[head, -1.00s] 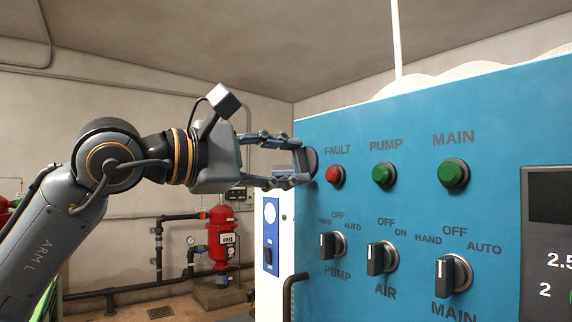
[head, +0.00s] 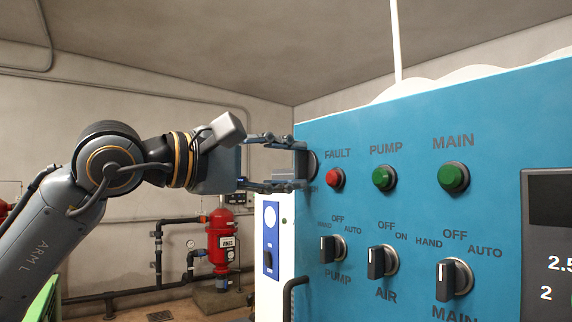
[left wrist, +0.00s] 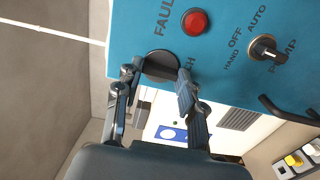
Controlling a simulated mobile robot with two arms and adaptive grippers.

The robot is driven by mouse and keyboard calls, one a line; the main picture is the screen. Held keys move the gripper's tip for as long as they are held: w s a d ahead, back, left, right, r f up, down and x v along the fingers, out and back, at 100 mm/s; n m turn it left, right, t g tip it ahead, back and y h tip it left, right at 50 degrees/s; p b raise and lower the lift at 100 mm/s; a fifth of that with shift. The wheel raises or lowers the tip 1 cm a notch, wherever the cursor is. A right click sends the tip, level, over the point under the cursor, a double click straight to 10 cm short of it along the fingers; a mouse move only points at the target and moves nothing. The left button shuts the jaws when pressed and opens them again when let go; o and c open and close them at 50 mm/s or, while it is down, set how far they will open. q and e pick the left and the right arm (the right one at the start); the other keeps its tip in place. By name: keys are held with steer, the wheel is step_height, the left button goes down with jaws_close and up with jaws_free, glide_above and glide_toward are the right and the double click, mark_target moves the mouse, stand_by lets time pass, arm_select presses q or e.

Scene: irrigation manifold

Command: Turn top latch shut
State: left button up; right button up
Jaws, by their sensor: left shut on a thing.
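The top latch (head: 313,164) is a dark round piece with a handle at the left edge of the blue panel, left of the red FAULT lamp. It also shows in the left wrist view (left wrist: 160,66) as a dark disc beside a label ending in "CH". My left gripper (head: 299,167) reaches it from the left, its fingers on either side of the handle, shut on it. In the left wrist view the two fingertips (left wrist: 155,80) straddle the latch. The fingers hide much of the handle, so its exact angle is hard to tell. My right gripper is not in view.
The blue panel (head: 408,220) carries a red FAULT lamp (head: 335,179), green lamps and three selector knobs, including PUMP (head: 331,248) below the latch. A dark bar handle (head: 291,290) sticks out lower left. A red tank (head: 220,240) and pipes stand behind.

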arm_select(q)
steer(key=o, duration=1.2)
steer(key=shift+c, duration=0.2)
steer(key=v, duration=1.2)
steer(key=shift+d, duration=0.1)
